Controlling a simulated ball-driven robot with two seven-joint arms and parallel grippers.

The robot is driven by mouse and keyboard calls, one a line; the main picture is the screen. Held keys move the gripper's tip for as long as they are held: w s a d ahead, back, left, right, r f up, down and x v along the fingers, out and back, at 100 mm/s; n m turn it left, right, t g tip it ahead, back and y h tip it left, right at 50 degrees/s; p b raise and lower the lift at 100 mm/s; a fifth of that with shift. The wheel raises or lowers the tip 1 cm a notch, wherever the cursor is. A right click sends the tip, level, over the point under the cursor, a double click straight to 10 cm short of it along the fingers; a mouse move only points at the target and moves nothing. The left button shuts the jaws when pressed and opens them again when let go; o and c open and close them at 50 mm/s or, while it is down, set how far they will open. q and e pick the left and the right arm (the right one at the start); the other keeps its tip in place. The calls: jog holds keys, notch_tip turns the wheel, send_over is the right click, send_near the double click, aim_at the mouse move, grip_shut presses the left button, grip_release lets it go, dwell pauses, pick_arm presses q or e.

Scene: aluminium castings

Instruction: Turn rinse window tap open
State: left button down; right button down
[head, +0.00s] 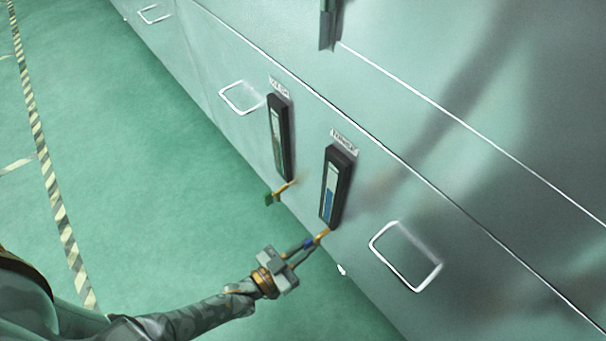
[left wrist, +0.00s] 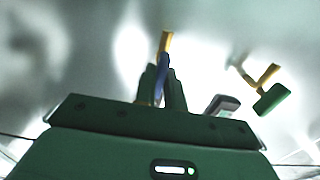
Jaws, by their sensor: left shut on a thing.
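The right-hand sight window (head: 337,187) is a dark upright frame with a blue lower part. Its label (head: 344,140) looks like RINSE but is blurred. A brass tap (head: 323,235) with a blue handle (head: 309,243) sits at its lower end. My left gripper (head: 303,247) is shut on the blue handle. In the left wrist view the blue handle (left wrist: 162,70) stands between the fingers (left wrist: 160,88), which hide part of it. The brass stem (left wrist: 165,42) shows beyond it. My right gripper is in neither view.
A second sight window (head: 280,138) stands to the left; its green-handled tap (head: 269,199) sticks out close by, and that green handle (left wrist: 272,99) shows in the left wrist view. The green floor is clear.

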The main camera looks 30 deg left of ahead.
pick_arm(q)
jog(key=c, duration=1.5)
grip_release()
jog(key=shift+s+f, duration=0.1)
